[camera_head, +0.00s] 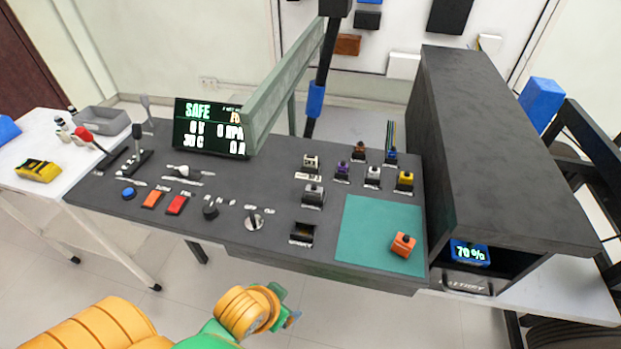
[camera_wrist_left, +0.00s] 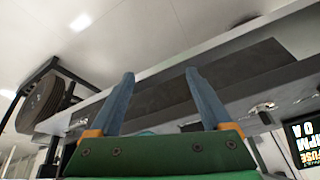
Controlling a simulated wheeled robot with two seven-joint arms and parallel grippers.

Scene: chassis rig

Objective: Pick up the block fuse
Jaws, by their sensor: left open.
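An orange block (camera_head: 403,245), apparently the block fuse, sits on the teal mat (camera_head: 365,228) at the right of the dark console. My left gripper (camera_head: 286,306) is below the console's front edge in the head view, to the left of the block and well apart from it. In the left wrist view my left gripper's two blue-grey fingers (camera_wrist_left: 160,75) stand apart with nothing between them. The block does not show in the left wrist view. My right gripper is not in view.
Several small blocks (camera_head: 342,171) stand in labelled places behind the mat, near an empty-looking dark socket (camera_head: 302,234). A tall dark housing (camera_head: 500,150) borders the mat on the right. A green-grey beam (camera_head: 285,85) rises at the back. Levers and buttons (camera_head: 152,200) fill the left.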

